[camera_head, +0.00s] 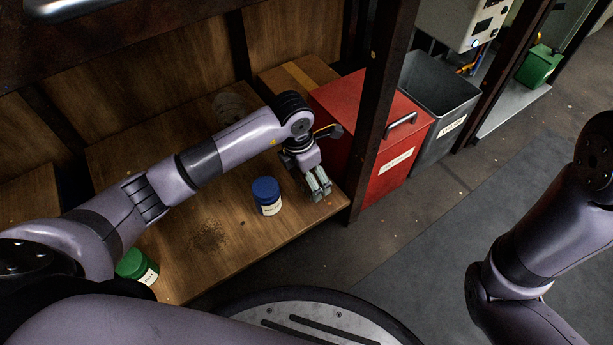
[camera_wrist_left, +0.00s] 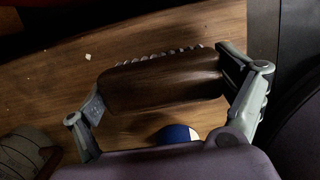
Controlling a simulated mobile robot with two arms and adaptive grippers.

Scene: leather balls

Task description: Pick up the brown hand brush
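The brown hand brush (camera_wrist_left: 165,82) shows in the left wrist view as a dark brown wooden body with a row of pale bristles along its far edge. It lies between the two fingers of my left gripper (camera_wrist_left: 163,90), with a finger pad against each end, slightly tilted. It looks nearer to the camera than the wooden surface behind it. In the head view my left gripper (camera_head: 319,186) is over the right end of the wooden shelf, and I cannot make out the brush there. My right gripper is out of view; only my right arm shows.
A blue-lidded jar (camera_head: 267,196) stands on the wooden shelf (camera_head: 225,265) just left of the gripper. A green jar (camera_head: 137,266) is farther left. A wooden post (camera_head: 377,115), red bin (camera_head: 385,135) and grey bin (camera_head: 440,88) are to the right. Open floor lies in front.

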